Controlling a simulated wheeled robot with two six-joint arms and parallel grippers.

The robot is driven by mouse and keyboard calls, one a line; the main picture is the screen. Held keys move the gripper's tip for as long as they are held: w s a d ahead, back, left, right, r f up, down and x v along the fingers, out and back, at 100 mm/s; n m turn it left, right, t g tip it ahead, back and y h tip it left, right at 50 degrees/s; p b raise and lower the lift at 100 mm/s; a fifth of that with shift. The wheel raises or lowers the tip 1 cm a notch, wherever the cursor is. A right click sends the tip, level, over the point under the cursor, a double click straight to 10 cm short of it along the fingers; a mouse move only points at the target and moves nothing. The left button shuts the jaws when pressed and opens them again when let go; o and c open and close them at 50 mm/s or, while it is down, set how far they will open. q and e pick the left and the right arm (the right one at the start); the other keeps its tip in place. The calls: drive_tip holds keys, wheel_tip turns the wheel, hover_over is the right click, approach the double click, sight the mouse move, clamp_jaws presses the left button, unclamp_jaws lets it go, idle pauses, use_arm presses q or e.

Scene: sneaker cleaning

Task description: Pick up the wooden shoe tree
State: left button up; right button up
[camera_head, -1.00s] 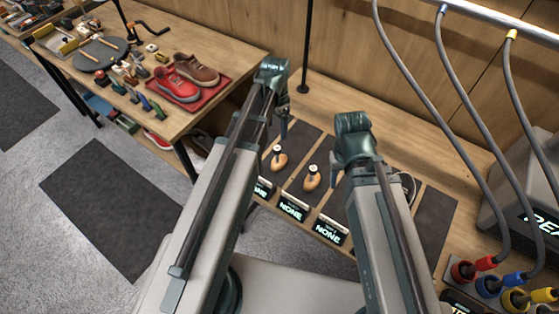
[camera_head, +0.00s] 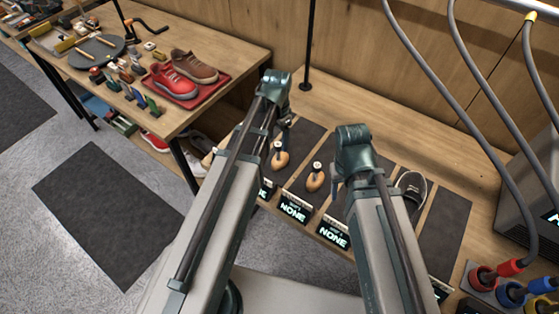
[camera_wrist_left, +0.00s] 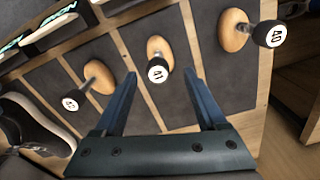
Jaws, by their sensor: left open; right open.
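Several wooden shoe trees with numbered round knobs lie on dark mats on the low bench. In the left wrist view, the tree marked 41 (camera_wrist_left: 155,45) is between and beyond my left gripper's fingertips (camera_wrist_left: 160,76). The tree marked 40 (camera_wrist_left: 233,36) is to its right, and another tree (camera_wrist_left: 98,76) with a hard-to-read number is to its left. Two trees show in the head view, a left one (camera_head: 280,160) and a right one (camera_head: 314,183). My left gripper (camera_head: 284,130) is open and empty above the mats. My right gripper (camera_head: 338,178) is open, its fingers mostly hidden.
Black signs reading NONE (camera_head: 293,211) line the bench's front edge. A dark sneaker (camera_head: 411,184) is on the bench beyond my right arm. A workbench at the left holds a red tray (camera_head: 207,93) with a red and a brown shoe. Hoses hang at the right.

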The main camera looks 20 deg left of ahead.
sight(278, 144)
use_arm(q)
wheel_tip(278, 144, down, 4)
drive_tip(key=b, duration=0.3)
drive_tip(key=shift+s+d+f, duration=0.1)
drive_tip(key=shift+f, duration=0.05)
clamp_jaws()
idle(1.2)
